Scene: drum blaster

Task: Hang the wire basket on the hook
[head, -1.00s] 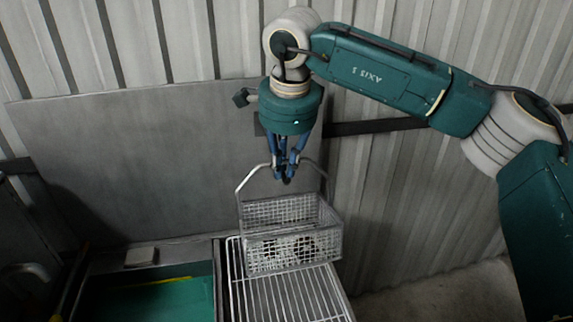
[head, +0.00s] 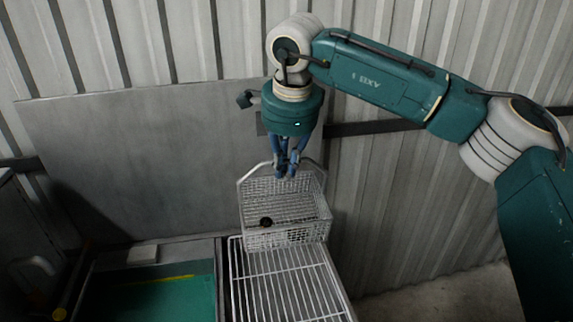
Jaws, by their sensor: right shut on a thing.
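The wire basket (head: 287,208) hangs by its handle from my right gripper (head: 286,172), above the back end of the wire rack. My right gripper points down and is shut on the basket's handle. The basket's open top is tipped toward the camera, and a small dark round thing (head: 265,222) shows inside it. A dark hook-like fitting (head: 244,98) sticks out at the wall panel's upper right, left of my right wrist. I cannot tell for sure that it is the hook. My left gripper is not in view.
The wire rack (head: 285,283) lies below the basket. A green-floored tray (head: 160,297) is to its left, with a small pale block (head: 142,254) behind. A grey panel (head: 150,170) and corrugated wall stand behind; a dark rail (head: 375,126) runs along the wall at right.

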